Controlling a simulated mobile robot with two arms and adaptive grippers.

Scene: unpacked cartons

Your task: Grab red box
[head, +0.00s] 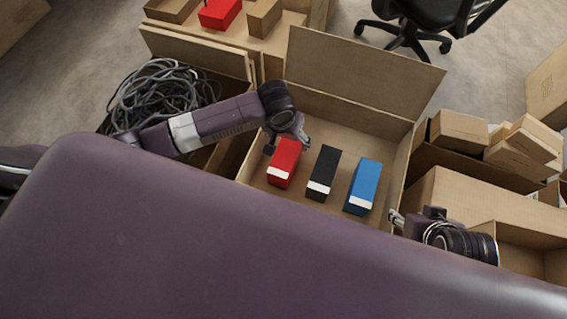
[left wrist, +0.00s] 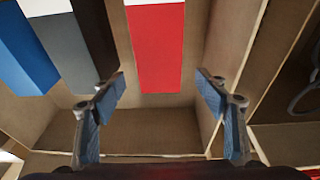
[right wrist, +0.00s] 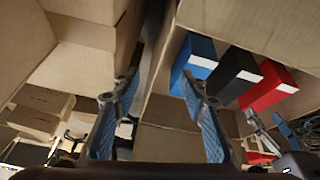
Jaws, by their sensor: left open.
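A red box (head: 284,163) with a white end stands in the open carton (head: 345,120), left of a black box (head: 324,172) and a blue box (head: 362,186). My left gripper (head: 288,146) is at the far end of the red box. In the left wrist view the red box (left wrist: 156,50) lies ahead between the open fingers (left wrist: 160,95), which do not touch it. My right gripper (head: 397,219) is at the carton's right side. In the right wrist view its fingers (right wrist: 160,95) are apart and empty, with the red box (right wrist: 268,87) off to the right.
A carton of grey cables (head: 160,95) stands at left. Small closed cartons (head: 460,131) are stacked at right. A black office chair (head: 415,20) stands behind. The carton's raised flap (head: 360,65) is an obstacle.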

